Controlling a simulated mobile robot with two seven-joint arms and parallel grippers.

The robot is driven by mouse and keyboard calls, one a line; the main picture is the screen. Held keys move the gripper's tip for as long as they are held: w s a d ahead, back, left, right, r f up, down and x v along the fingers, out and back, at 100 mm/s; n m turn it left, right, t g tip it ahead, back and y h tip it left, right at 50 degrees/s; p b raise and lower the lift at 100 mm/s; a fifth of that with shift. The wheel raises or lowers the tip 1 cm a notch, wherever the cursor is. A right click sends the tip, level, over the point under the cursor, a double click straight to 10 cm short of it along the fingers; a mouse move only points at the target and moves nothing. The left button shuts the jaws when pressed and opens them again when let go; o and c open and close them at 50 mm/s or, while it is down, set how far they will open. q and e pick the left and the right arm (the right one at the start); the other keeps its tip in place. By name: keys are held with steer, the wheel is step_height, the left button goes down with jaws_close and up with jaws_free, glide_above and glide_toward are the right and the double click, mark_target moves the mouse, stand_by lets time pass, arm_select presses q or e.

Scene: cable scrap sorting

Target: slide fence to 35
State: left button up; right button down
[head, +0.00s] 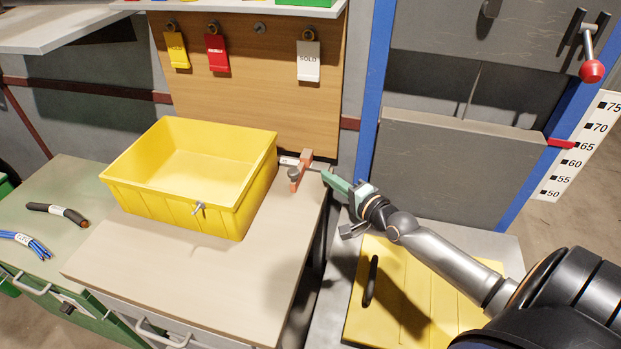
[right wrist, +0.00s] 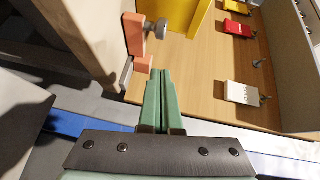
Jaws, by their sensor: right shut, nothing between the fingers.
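The orange fence (head: 303,172) with its grey knob stands at the right back edge of the beige bench top, beside the yellow bin. In the right wrist view the fence (right wrist: 134,40) is upper left of my fingertips, with its round knob (right wrist: 157,29) facing right. My right gripper (head: 328,178) has green fingers, shut and empty, just right of the fence. In the right wrist view its fingertips (right wrist: 160,74) are close to the fence's lower end; I cannot tell whether they touch. A small pale strip (head: 288,161) lies by the fence, its marks unreadable. My left gripper is not in view.
The yellow bin (head: 225,215) stands close left of the fence. A wooden board (head: 270,95) with hanging tags rises behind. Right is a grey machine with a red pointer (head: 562,144) near 65 on a white scale (head: 583,145). Cable pieces (head: 60,211) lie far left.

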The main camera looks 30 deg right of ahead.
mark_target(291, 174)
steer(key=w+a, duration=0.2)
steer(key=w, duration=0.1)
steer(key=shift+f, duration=0.2)
steer(key=shift+w+a+f, duration=0.15)
steer(key=shift+w+a, duration=0.35)
steer(key=shift+a, duration=0.05)
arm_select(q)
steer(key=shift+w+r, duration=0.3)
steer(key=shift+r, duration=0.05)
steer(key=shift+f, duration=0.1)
arm_select(e)
steer(key=w+a+p, duration=0.1)
steer(key=w+a, duration=0.2)
steer(key=w, duration=0.1)
steer(key=shift+a, duration=0.2)
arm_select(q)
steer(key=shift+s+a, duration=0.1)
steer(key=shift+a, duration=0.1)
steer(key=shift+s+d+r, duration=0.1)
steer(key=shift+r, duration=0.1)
arm_select(e)
steer(key=shift+s+d, duration=0.1)
steer(key=shift+s, duration=0.05)
